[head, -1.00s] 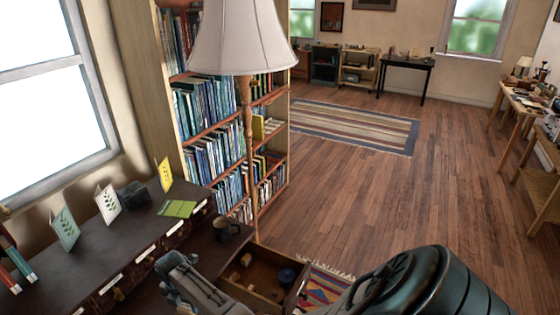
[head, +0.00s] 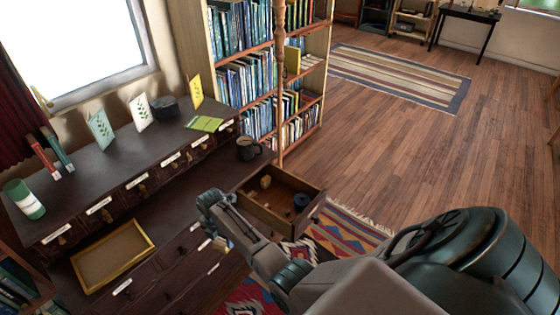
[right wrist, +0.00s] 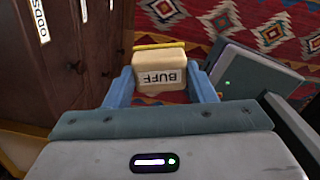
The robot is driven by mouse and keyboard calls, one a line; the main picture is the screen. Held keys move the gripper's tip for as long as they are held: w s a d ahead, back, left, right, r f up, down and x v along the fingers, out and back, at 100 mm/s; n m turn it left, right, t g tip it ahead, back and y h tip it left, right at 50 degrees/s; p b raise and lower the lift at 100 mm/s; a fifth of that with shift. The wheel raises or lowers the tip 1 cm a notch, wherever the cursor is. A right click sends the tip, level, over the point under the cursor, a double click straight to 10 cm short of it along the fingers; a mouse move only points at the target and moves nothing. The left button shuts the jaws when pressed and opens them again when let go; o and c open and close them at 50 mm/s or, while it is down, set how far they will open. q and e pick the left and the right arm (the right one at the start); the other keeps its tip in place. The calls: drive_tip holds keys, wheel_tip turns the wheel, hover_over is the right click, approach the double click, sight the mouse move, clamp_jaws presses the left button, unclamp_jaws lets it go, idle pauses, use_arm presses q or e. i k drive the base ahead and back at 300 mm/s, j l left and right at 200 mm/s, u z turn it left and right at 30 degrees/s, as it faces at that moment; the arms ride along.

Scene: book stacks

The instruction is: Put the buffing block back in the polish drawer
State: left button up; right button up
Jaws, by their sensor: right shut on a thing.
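The buffing block (right wrist: 160,74) is cream, marked BUFF, which reads upside down in the right wrist view. My right gripper (right wrist: 162,92) is shut on it, with a blue finger at each side. In the head view the right gripper (head: 221,243) is low in front of the dark cabinet's drawer fronts, left of the open drawer, and the block is small and partly hidden by my arm. The open wooden drawer (head: 262,213) holds a dark blue round tin (head: 301,201) and small tan pieces (head: 265,182). I cannot read its label. My left gripper is not in view.
The dark cabinet (head: 170,255) has labelled small drawers, a mug (head: 247,148) and a yellow-framed tray (head: 112,256). Cards (head: 142,112) stand on its upper ledge.

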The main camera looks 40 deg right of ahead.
sight(282, 196)
drive_tip(key=l+u, duration=0.15)
drive_tip(key=l, duration=1.45)
drive_tip(key=k+l+u, duration=0.1)
drive_tip(key=l, duration=1.5)
